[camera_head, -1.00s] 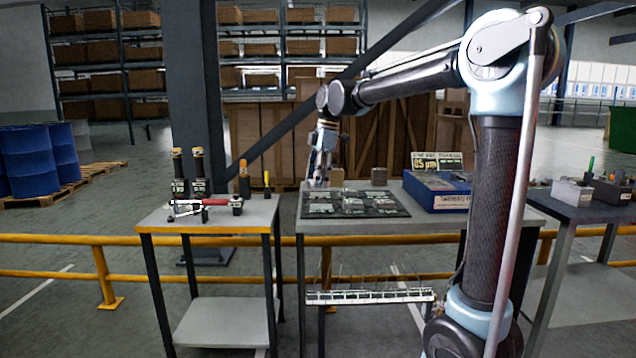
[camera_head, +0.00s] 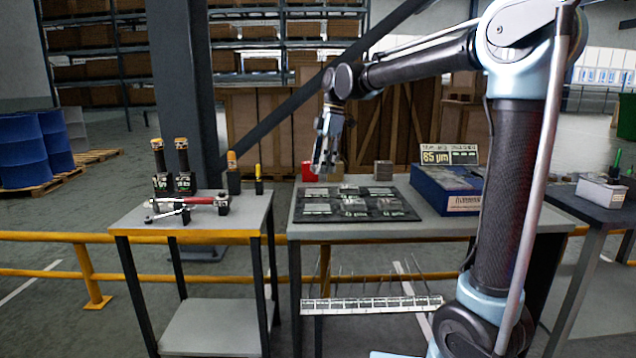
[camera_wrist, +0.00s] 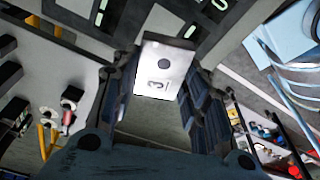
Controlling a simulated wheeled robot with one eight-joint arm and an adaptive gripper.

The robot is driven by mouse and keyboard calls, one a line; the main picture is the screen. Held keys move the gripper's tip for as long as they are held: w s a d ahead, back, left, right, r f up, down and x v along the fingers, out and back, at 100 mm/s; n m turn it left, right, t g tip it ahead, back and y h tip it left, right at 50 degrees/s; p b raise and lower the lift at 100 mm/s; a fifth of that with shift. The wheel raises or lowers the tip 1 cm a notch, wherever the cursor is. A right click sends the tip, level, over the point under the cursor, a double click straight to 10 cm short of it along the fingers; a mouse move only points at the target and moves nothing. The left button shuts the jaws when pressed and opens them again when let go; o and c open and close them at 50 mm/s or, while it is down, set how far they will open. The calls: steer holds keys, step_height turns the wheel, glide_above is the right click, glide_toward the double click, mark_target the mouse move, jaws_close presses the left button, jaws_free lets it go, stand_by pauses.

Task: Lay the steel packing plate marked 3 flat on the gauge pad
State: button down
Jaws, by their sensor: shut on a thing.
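In the wrist view, a pale steel packing plate (camera_wrist: 163,70) with a dark round spot and the mark 3 sits between the fingers of my gripper (camera_wrist: 160,85), which is shut on it. In the head view, my gripper (camera_head: 324,165) points down above the back left of a dark mat (camera_head: 408,213) on the middle table. Several plates lie on this mat. The held plate cannot be made out in the head view. I cannot tell for sure which surface is the gauge pad.
A red block (camera_head: 309,171) and a grey block (camera_head: 383,170) stand behind the mat. A blue box (camera_head: 447,190) and a display (camera_head: 449,155) are at the right. The left table (camera_head: 240,222) holds tools.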

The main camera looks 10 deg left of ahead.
mark_target(315, 207)
steer(key=shift+a, duration=0.1)
steer(key=f+m, duration=0.1)
steer(key=f, duration=0.1)
steer(key=a+f+m, duration=0.1)
steer(key=f, duration=0.1)
steer(key=f+m, duration=0.1)
steer(key=f, duration=0.1)
steer(key=shift+s+a+f+m+t+y, duration=0.1)
steer(key=shift+s+a+m+t+y, duration=0.05)
steer(key=shift+a+m+t+y, duration=0.2)
steer(key=shift+f, duration=0.15)
steer(key=shift+d+x, duration=0.25)
steer(key=shift+x, duration=0.8)
steer(key=shift+d+x, duration=0.2)
steer(key=shift+x, duration=0.85)
steer(key=shift+f, duration=0.75)
steer(key=c, duration=0.8)
jaws_free()
steer(key=shift+c, duration=0.2)
